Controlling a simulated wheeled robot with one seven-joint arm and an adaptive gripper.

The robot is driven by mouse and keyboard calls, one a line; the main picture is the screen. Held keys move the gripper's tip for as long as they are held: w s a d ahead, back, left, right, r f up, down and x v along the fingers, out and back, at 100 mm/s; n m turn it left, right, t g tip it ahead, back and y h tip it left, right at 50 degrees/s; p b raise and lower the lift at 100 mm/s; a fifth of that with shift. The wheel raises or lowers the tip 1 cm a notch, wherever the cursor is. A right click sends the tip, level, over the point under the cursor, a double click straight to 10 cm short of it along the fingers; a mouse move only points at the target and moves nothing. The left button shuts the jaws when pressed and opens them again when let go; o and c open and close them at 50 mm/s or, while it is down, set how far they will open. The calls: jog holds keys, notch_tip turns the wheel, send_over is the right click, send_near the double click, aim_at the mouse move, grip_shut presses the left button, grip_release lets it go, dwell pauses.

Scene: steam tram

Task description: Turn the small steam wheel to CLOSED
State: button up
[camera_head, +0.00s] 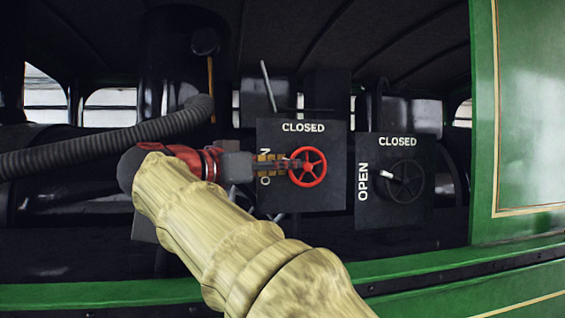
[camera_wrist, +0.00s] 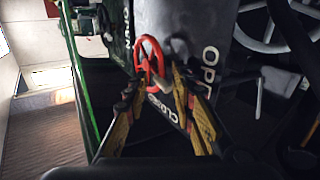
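The small red steam wheel (camera_head: 307,167) is mounted on a dark plate (camera_head: 330,140) with CLOSED along its top and OPEN at its left. In the wrist view the plate appears turned round, and the red wheel (camera_wrist: 150,57) shows beyond my fingertips. A pale peg (camera_wrist: 167,88) sits at the wheel, between the fingers. My gripper (camera_head: 291,164) is at the left side of the wheel in the head view and partly covers the OPEN label. In the wrist view my gripper (camera_wrist: 159,82) is open, its fingers on either side of the peg. Contact cannot be told.
A black wheel with a pale handle (camera_head: 388,174) on a second OPEN/CLOSED plate stands to the right. A larger grey wheel (camera_wrist: 266,28) shows in the wrist view. The green tram side (camera_head: 518,115) bounds the right, and a green ledge (camera_head: 440,272) runs below.

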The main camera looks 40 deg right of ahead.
jog(key=shift+w+d+f, duration=0.1)
jog(key=shift+w, duration=0.05)
jog(key=shift+c, duration=0.5)
jog(key=c, duration=0.5)
grip_shut()
jog(key=s+d+r+m+t+y+p, duration=0.2)
jog(key=y+p, duration=0.6)
jog(key=y, duration=0.4)
notch_tip(320, 180, up, 3)
jog(key=d+m+t, duration=0.1)
jog(key=d+m, duration=0.1)
jog(key=m, duration=0.1)
jog(key=shift+s+m+t+p, duration=0.3)
jog(key=shift+m+t+p, duration=0.1)
jog(key=shift+d, duration=0.1)
